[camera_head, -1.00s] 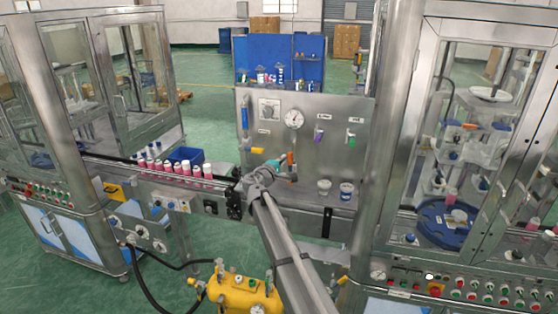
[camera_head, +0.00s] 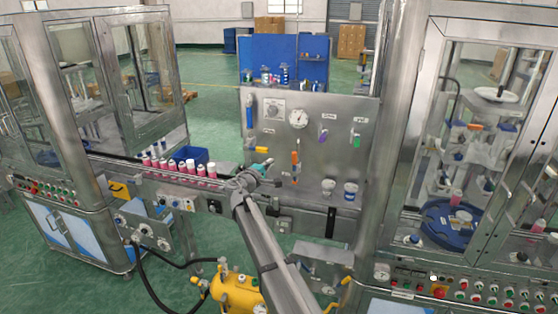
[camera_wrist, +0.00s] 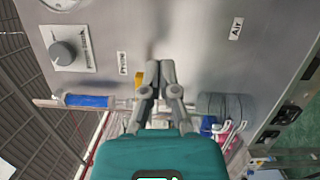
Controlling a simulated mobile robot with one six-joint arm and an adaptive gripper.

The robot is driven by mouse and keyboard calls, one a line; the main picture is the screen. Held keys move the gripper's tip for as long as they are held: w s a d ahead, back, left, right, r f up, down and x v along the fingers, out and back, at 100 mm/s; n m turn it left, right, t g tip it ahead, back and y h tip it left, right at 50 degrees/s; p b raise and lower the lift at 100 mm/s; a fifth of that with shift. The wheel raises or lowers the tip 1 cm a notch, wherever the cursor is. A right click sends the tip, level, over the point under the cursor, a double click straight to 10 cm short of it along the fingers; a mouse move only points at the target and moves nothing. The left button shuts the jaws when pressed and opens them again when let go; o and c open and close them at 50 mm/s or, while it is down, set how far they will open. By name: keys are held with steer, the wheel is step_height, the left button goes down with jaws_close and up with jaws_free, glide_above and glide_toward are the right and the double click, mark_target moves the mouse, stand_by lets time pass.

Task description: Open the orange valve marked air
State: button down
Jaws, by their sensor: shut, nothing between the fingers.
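The orange valve (camera_head: 295,158) is on the steel panel below the round gauge, its handle standing roughly upright in the head view. My gripper (camera_head: 269,161), with a teal body, is left of the orange handle and looks apart from it. In the wrist view my gripper (camera_wrist: 161,70) has its two grey fingers together with nothing between them. A yellow-orange piece (camera_wrist: 139,80) shows beside the fingers, near another label.
The panel also carries a pressure gauge (camera_head: 298,118), a dark knob (camera_wrist: 62,52), a blue handle (camera_head: 249,112), a purple handle (camera_head: 323,136) and a green handle (camera_head: 357,141). Two small cups (camera_head: 350,191) are at the lower right. Pink bottles (camera_head: 178,166) line the conveyor at left.

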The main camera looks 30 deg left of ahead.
steer(key=shift+s+d, duration=0.15)
steer(key=shift+s, duration=2.5)
steer(key=w+d+f+m+g+h+b, duration=0.2)
steer(key=w+d+f+m+g, duration=0.3)
steer(key=d, duration=0.9)
steer(key=w+d+f+m+g+h+b, duration=0.1)
steer(key=d+f+m+h+b, duration=0.15)
steer(key=d+f, duration=0.8)
steer(key=w+d+f+m+g+h+b, duration=0.2)
steer(key=w+d+m+g+h, duration=0.1)
steer(key=d, duration=1.4)
steer(key=s+d+f+m+g+y+b, duration=0.1)
steer(key=s+d+f+m+g+b, duration=0.25)
steer(key=d, duration=0.65)
steer(key=s+d+f+m+g+y+b, duration=0.15)
steer(key=s+d+f, duration=0.25)
steer(key=d+f, duration=0.45)
steer(key=s+d+f+m+g+y+b, duration=0.2)
steer(key=s+d, duration=0.4)
steer(key=s+d+f+m+g+y+b, duration=0.1)
steer(key=s+d+f+m+g, duration=0.1)
steer(key=s+d, duration=0.4)
steer(key=shift+s+f+y+b, duration=0.3)
steer(key=shift+f+y+b, duration=0.1)
steer(key=shift+f, duration=0.05)
steer(key=shift+w+m, duration=0.15)
steer(key=shift+m, duration=0.1)
